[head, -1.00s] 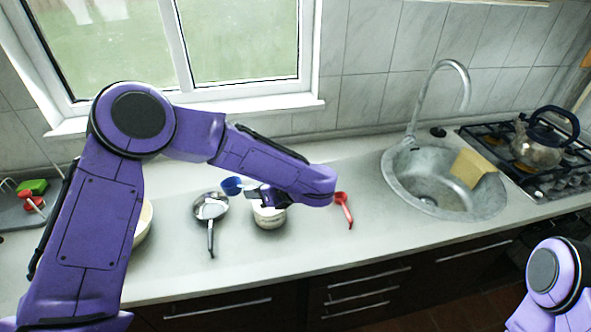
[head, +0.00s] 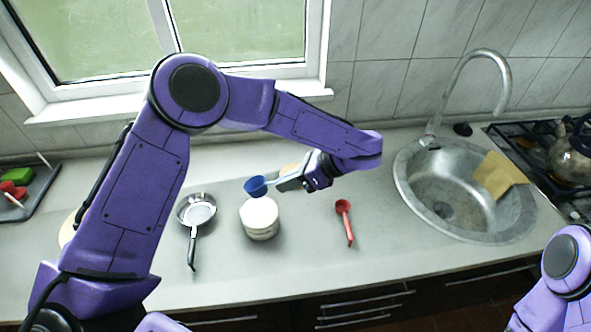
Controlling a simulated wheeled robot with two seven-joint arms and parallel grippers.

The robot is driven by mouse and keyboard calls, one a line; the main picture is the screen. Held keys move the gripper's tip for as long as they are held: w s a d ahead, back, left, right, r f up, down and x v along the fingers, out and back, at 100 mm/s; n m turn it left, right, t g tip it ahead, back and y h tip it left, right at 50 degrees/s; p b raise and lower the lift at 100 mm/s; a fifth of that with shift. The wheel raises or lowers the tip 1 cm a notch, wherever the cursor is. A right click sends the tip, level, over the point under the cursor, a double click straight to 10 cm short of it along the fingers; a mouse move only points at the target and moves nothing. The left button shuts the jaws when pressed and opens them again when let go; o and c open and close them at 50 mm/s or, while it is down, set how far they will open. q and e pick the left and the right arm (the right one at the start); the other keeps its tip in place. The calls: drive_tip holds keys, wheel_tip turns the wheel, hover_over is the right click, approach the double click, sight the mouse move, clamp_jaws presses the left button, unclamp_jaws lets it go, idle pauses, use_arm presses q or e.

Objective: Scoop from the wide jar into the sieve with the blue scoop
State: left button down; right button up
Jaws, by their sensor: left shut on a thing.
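My left gripper (head: 288,183) is shut on the handle of the blue scoop (head: 255,187). The scoop's bowl is at the left end, just above and behind the white jar's rim in the picture; I cannot tell whether it touches. The wide jar (head: 261,228) is round, pale and upright, and its top looks white. The sieve (head: 196,213), a round metallic pan shape with a dark handle pointing to the front, lies left of the jar. I cannot see what the scoop holds. My right gripper is out of view; only part of that arm shows at the lower right.
A red scoop (head: 346,224) lies right of the jar. A round tan thing behind my left gripper is mostly hidden. A sink (head: 410,197) with a tan cloth (head: 498,175) is further right, beside the stove. A dark tray (head: 37,205) is at far left. The front counter is clear.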

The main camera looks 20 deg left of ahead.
use_arm(q)
drive_tip(key=s+f+h+b, duration=0.1)
drive_tip(key=f+h+b, duration=0.1)
drive_tip(key=h+b, duration=0.1)
drive_tip(key=b, duration=0.2)
hover_over(277, 212)
drive_tip(key=d, duration=0.2)
drive_tip(key=shift+f, duration=2.05)
drive_tip(key=shift+w+a+f+t+b, duration=0.15)
drive_tip(key=shift+f+b, duration=0.1)
drive_tip(key=shift+f, duration=0.25)
drive_tip(key=shift+w+d+f+t+b, duration=0.1)
drive_tip(key=shift+f+b, duration=0.1)
drive_tip(key=shift+f, duration=0.25)
drive_tip(key=shift+w+a+f+t+b, duration=0.15)
drive_tip(key=shift+f+b, duration=0.1)
drive_tip(key=shift+f, duration=0.25)
drive_tip(key=shift+d+f, duration=0.1)
drive_tip(key=shift+f, duration=0.15)
drive_tip(key=shift+s+a+f+g+y+b, duration=0.3)
drive_tip(key=shift+y, duration=0.4)
